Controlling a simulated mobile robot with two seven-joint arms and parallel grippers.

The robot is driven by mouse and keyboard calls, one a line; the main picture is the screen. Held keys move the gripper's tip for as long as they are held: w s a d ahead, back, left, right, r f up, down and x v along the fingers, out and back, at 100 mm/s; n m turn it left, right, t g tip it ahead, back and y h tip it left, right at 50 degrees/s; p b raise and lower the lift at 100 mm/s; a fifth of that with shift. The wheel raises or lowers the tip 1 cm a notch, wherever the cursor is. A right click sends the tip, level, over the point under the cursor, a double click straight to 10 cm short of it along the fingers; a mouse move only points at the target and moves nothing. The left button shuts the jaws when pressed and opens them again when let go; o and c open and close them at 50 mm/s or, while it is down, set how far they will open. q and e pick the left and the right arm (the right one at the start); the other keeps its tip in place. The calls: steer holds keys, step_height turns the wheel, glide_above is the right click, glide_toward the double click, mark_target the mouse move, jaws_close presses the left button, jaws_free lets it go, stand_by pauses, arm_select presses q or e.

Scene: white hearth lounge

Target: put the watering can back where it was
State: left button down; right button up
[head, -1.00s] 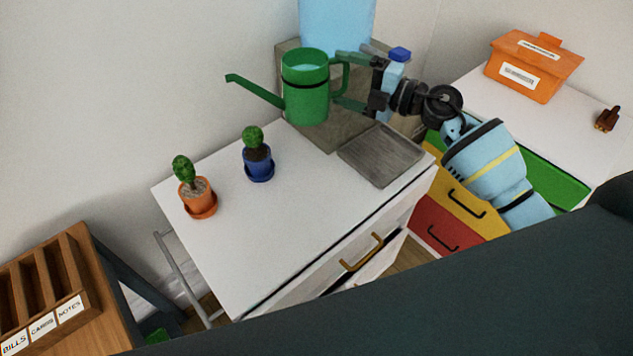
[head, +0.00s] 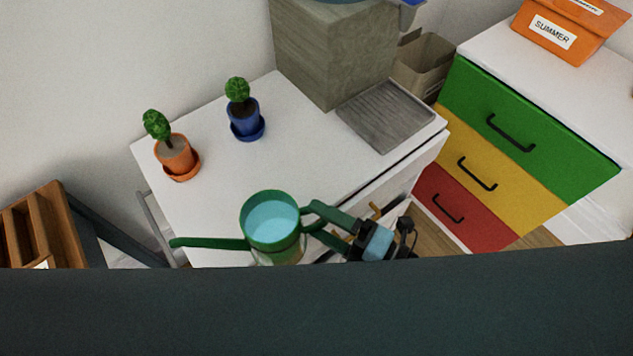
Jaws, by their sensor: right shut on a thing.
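The green watering can (head: 258,241) is in the lower middle of the head view, with light blue water showing in its open top. Its long spout points left and its handle is on the right. My right gripper (head: 322,224) is shut on the handle from the right. The can looks roughly upright, in front of or over the near part of the white cabinet top (head: 290,160); its exact height above it is hard to tell. A dark shape hides what is below it. My left gripper is not in view.
A grey block (head: 330,55) and a grooved grey tray (head: 385,114) are at the back right. A coloured drawer unit (head: 520,130) stands to the right.

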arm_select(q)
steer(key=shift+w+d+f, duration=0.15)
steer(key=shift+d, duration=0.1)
arm_select(e)
steer(key=shift+s+r+t, duration=0.3)
steer(key=shift+s, duration=0.5)
steer(key=shift+w, duration=0.1)
